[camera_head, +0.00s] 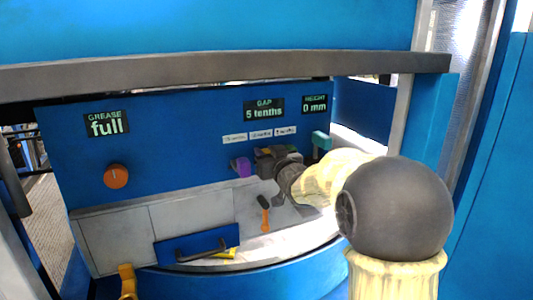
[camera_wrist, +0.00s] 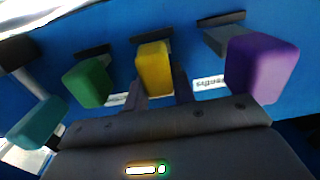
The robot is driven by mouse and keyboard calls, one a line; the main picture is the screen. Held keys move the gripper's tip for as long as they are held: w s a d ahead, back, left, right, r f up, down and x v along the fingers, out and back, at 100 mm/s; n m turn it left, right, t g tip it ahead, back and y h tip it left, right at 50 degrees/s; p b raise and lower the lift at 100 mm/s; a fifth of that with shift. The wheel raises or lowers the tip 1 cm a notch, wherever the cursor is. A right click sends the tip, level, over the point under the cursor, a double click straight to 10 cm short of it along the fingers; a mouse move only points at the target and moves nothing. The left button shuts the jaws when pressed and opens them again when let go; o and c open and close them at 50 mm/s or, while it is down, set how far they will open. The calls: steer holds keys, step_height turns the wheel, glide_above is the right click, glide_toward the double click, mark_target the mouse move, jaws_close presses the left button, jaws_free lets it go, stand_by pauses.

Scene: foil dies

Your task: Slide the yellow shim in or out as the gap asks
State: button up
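The yellow shim (camera_wrist: 153,72) sticks out of the blue panel in the wrist view, between the green shim (camera_wrist: 88,82) and the purple shim (camera_wrist: 262,68). My gripper (camera_wrist: 162,88) has its two dark fingers at either side of the yellow shim's lower end. Whether they press on it, I cannot tell. In the head view my gripper (camera_head: 283,168) is at the shim row and hides most of the yellow shim. The purple shim (camera_head: 241,167) shows left of it. The gap display (camera_head: 264,108) reads "5 tenths".
The grease display (camera_head: 106,124) reads "full"; the height display (camera_head: 315,104) reads "0 mm". A teal block (camera_head: 321,141) sits right of the shims. An orange knob (camera_head: 116,176) is on the panel. Below are an orange-handled tool (camera_head: 264,215) and a blue piece with a dark handle (camera_head: 197,247).

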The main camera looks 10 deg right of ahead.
jaws_close()
steer(key=s, duration=0.1)
steer(key=s+b, duration=0.1)
steer(key=s, duration=0.1)
steer(key=shift+d+f+b, duration=0.1)
steer(key=shift+d+b, duration=0.2)
steer(key=shift+d, duration=0.05)
steer(key=shift+o, duration=1.7)
jaws_free()
steer(key=o, duration=0.4)
steer(key=shift+s, duration=0.15)
steer(key=shift+o, duration=0.2)
steer(key=s+d+b, duration=0.1)
steer(key=s+b, duration=0.1)
steer(key=s, duration=0.6)
steer(key=s+d+b, duration=0.2)
steer(key=s, duration=0.7)
steer(key=shift+d, duration=0.25)
